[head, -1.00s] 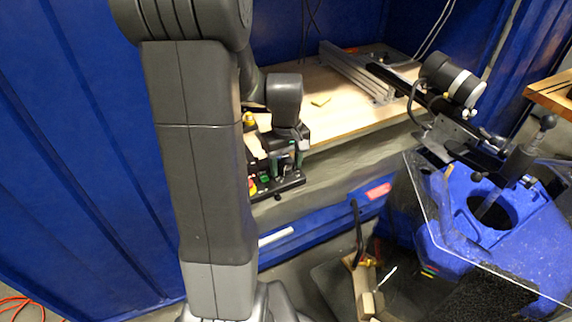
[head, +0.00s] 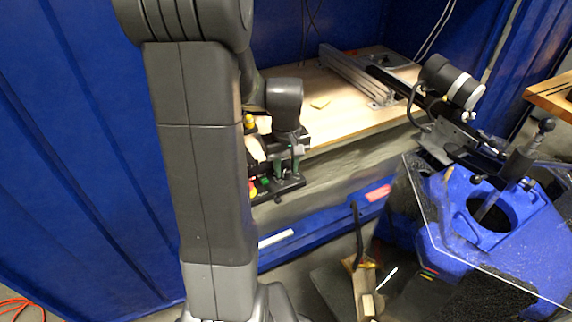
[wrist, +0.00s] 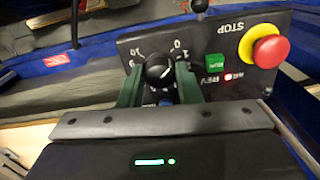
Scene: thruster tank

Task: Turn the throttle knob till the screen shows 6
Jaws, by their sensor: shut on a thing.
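The throttle knob (wrist: 159,70) is black and round, on a dark control panel (wrist: 214,40) with white numbers around the knob. The panel appears upside down in the wrist view. My gripper (wrist: 158,80) has its two green fingers on either side of the knob and is shut on it. In the head view my gripper (head: 288,162) reaches down to the panel (head: 285,188), with the knob hidden. I cannot see a screen reading in either view; my gripper body covers part of the panel.
A red STOP button (wrist: 270,50) and a green RUN button (wrist: 215,67) sit beside the knob. A wooden bench top (head: 345,105) with a metal rail (head: 355,72) lies behind the panel. A blue tank (head: 510,240) with a clear cover stands at the right.

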